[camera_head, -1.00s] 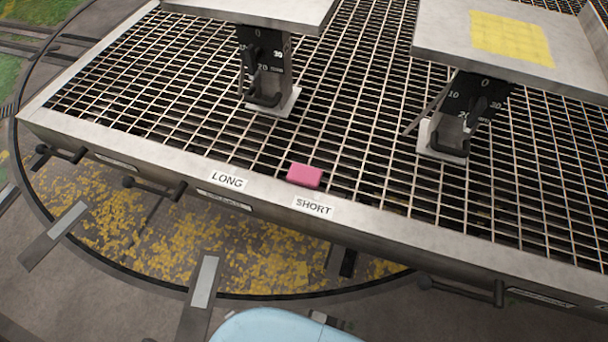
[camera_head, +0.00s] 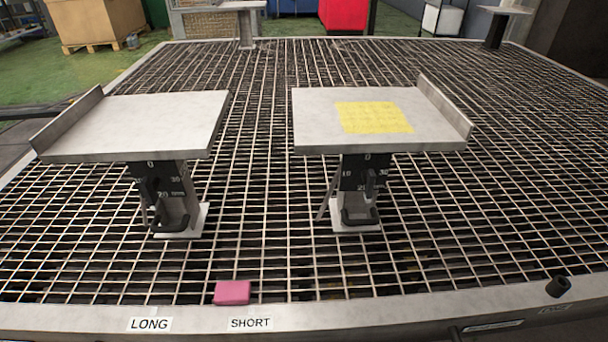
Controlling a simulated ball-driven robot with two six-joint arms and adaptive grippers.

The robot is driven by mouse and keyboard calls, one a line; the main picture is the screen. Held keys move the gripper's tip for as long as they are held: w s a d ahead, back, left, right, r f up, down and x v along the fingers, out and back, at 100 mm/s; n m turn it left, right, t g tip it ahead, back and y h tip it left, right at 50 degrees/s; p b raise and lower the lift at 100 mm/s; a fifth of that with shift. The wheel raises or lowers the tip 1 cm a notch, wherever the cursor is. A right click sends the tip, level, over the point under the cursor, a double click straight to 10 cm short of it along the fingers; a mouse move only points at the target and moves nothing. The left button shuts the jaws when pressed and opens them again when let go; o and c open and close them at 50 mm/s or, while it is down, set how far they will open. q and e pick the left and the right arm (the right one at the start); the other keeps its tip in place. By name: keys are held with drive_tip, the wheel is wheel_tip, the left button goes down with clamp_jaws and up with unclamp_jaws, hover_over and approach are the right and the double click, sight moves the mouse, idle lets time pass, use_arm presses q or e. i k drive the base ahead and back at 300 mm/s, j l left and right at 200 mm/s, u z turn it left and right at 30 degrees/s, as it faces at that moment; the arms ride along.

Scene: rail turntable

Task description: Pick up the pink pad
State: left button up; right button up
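The pink pad (camera_head: 232,293) is a small block lying on the metal grating near the front edge of the platform. It sits just behind the SHORT label (camera_head: 250,323) and to the right of the LONG label (camera_head: 150,324). Nothing covers it. Neither of my grippers shows in the head view.
Two raised metal plates on posts stand behind the pad, a left one (camera_head: 140,122) and a right one (camera_head: 310,130) with a yellow patch (camera_head: 373,117). A dark cylinder (camera_head: 558,286) is at the front right edge. The grating (camera_head: 290,262) around the pad is clear.

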sight(230, 291)
drive_tip(key=z, duration=1.3)
drive_tip(key=k+j+z, duration=0.15)
drive_tip(key=k+j, duration=0.25)
drive_tip(key=j, duration=0.2)
drive_tip(key=k+j+z, duration=0.15)
drive_tip(key=k+j, duration=0.3)
